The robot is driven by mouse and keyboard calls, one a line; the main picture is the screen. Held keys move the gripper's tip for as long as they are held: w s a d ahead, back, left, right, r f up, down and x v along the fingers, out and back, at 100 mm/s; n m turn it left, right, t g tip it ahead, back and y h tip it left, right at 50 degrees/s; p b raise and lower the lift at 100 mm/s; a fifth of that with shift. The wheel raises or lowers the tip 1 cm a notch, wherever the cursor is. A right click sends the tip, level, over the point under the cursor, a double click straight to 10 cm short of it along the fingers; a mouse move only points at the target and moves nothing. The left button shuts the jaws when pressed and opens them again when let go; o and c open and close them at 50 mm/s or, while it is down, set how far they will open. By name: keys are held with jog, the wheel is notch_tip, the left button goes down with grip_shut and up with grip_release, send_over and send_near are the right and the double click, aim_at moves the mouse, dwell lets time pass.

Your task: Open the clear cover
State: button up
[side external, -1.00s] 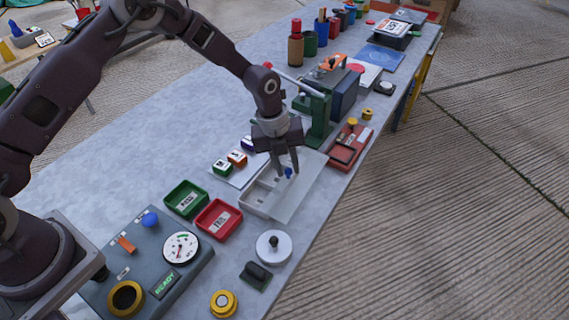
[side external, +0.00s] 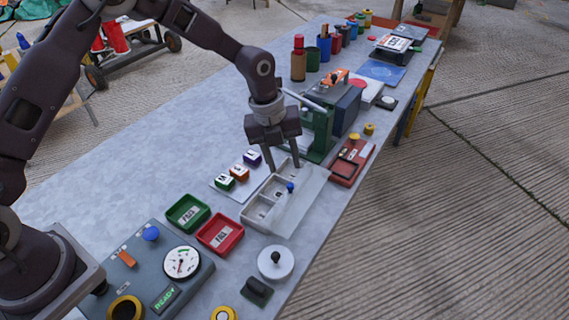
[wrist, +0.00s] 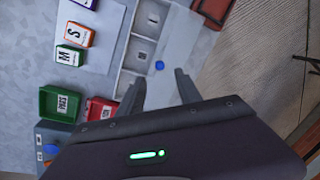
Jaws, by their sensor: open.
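The clear cover (side external: 303,198) is a flat translucent panel with a blue knob (side external: 290,187). It lies at the right side of a white compartment tray (side external: 246,216), and several compartments along the tray's left side show uncovered. My gripper (side external: 283,167) is open and empty, pointing down above the tray. In the wrist view the knob (wrist: 159,65) lies just beyond and between my fingertips (wrist: 160,76), and the cover (wrist: 178,45) extends to its right. I see no contact between the fingers and the knob.
A card with lettered blocks (side external: 238,171) lies left of the tray. Green (side external: 187,212) and red (side external: 220,233) bins stand in front-left. A green press (side external: 318,135) stands close behind, and a red box (side external: 351,162) sits to the right near the table edge.

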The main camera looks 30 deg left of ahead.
aim_at(290, 184)
jog(key=f, duration=0.4)
jog(key=d+f, duration=0.1)
jog(key=f, duration=0.2)
jog(key=shift+w, duration=0.35)
grip_shut()
jog(key=shift+d, duration=0.1)
dwell(1.0)
